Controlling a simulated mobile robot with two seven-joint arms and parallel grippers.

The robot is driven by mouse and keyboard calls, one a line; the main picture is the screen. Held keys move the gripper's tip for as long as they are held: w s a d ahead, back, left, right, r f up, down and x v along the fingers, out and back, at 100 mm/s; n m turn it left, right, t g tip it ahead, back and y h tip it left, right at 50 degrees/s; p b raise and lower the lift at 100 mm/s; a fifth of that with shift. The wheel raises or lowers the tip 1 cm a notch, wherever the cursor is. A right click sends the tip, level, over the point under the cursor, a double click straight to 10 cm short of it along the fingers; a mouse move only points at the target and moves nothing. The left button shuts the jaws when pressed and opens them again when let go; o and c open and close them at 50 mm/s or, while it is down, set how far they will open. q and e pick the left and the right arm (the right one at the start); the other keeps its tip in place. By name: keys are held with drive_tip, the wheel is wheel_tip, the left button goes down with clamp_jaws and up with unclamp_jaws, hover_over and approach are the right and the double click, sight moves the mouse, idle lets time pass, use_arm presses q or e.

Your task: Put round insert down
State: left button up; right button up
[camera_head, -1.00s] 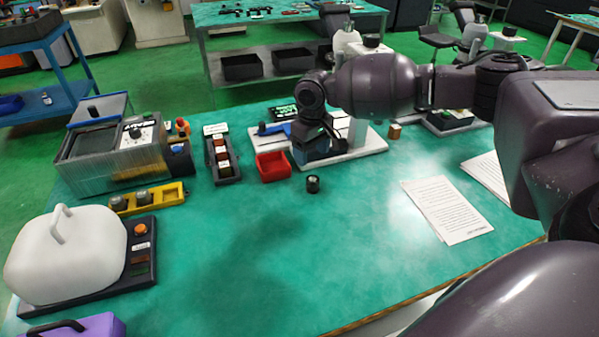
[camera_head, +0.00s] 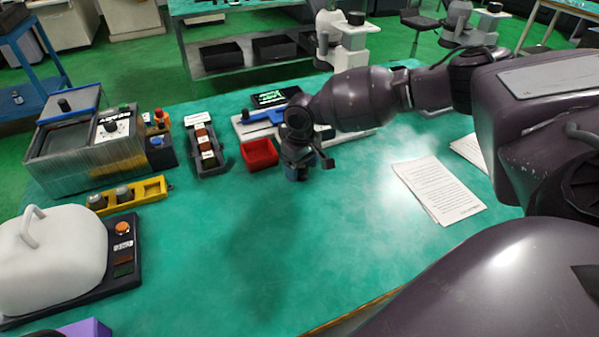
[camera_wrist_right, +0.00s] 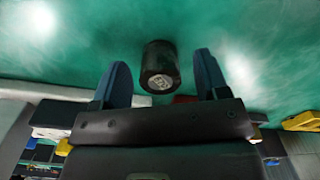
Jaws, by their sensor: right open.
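The round insert (camera_wrist_right: 160,67), a short black cylinder with a pale marked end face, shows in the right wrist view. It lies centred between the two blue fingertips of my right gripper (camera_wrist_right: 161,75), with a visible gap on each side. My right gripper is open and grips nothing. In the head view my right gripper (camera_head: 305,168) is low over the green table (camera_head: 260,250), just right of the red bin. There the gripper hides the insert. My left gripper is not in view.
The red bin (camera_head: 260,154) is close to my right gripper. Paper sheets (camera_head: 438,188) lie to the right. The table's front middle is clear.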

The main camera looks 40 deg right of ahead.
drive_tip(key=shift+f, duration=0.45)
drive_tip(key=shift+r, duration=0.1)
clamp_jaws()
